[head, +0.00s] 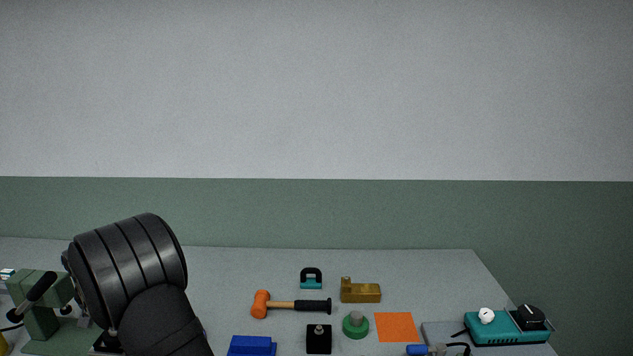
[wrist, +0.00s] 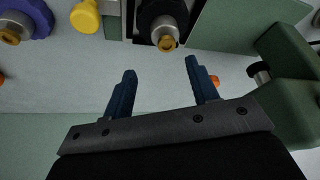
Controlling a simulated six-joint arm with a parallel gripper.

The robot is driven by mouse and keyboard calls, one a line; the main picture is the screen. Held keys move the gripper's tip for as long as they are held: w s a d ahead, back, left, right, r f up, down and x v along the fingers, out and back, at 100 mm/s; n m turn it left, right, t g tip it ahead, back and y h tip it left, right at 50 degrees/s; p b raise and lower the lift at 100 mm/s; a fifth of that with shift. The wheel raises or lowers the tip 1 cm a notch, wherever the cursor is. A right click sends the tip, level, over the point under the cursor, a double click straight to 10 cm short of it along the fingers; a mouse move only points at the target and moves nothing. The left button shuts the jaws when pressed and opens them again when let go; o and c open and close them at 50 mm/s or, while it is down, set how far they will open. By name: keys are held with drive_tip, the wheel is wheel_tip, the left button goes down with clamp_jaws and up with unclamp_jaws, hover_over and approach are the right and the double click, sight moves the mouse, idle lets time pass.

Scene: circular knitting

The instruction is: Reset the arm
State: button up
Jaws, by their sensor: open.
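My gripper (wrist: 160,68) shows in the wrist view with its two dark blue fingers spread wide and nothing between them. In the head view my dark arm fills the lower left and hides the gripper. In the wrist view, a dark round part with a brass-coloured tip (wrist: 167,39) lies beyond the fingertips. A green machine body (wrist: 290,75) stands close to the right of the fingers. In the head view, a green machine (head: 40,300) stands at the far left, partly behind my arm.
On the grey table lie an orange-headed mallet (head: 290,305), a brass-coloured block (head: 360,292), a teal and black piece (head: 311,279), a green round piece (head: 355,325), an orange square (head: 397,327), a black block (head: 318,339), a blue block (head: 251,346) and a teal device (head: 500,329). The table's back middle is clear.

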drive_tip(key=shift+s+a+f, duration=0.1)
drive_tip(key=shift+a+f, duration=0.25)
drive_tip(key=shift+f, duration=0.05)
drive_tip(key=f, duration=0.4)
drive_tip(key=shift+s+a, duration=0.1)
drive_tip(key=shift+a, duration=0.15)
drive_tip(key=v, duration=0.8)
drive_tip(key=x, duration=0.7)
drive_tip(key=shift+a+f, duration=0.1)
drive_tip(key=shift+f, duration=0.25)
drive_tip(key=shift+w+a+r, duration=0.1)
drive_tip(key=shift+w+r, duration=0.05)
drive_tip(key=shift+w, duration=0.05)
wheel_tip(320, 180, up, 3)
drive_tip(key=shift+r, duration=0.25)
drive_tip(key=w+d+r, duration=0.3)
drive_tip(key=d+r, duration=0.4)
drive_tip(key=d, duration=0.4)
drive_tip(key=s+d+f+m+g+h, duration=0.1)
drive_tip(key=s+d+m+h, duration=0.2)
drive_tip(key=s+d+m, duration=0.5)
drive_tip(key=s+d+f+m+g+h, duration=0.1)
drive_tip(key=s+d+f+m+h, duration=0.3)
drive_tip(key=d+m, duration=0.65)
drive_tip(key=s+a+f+n+y, duration=0.1)
drive_tip(key=s+a+f, duration=0.1)
drive_tip(key=a, duration=0.4)
drive_tip(key=shift+f, duration=0.25)
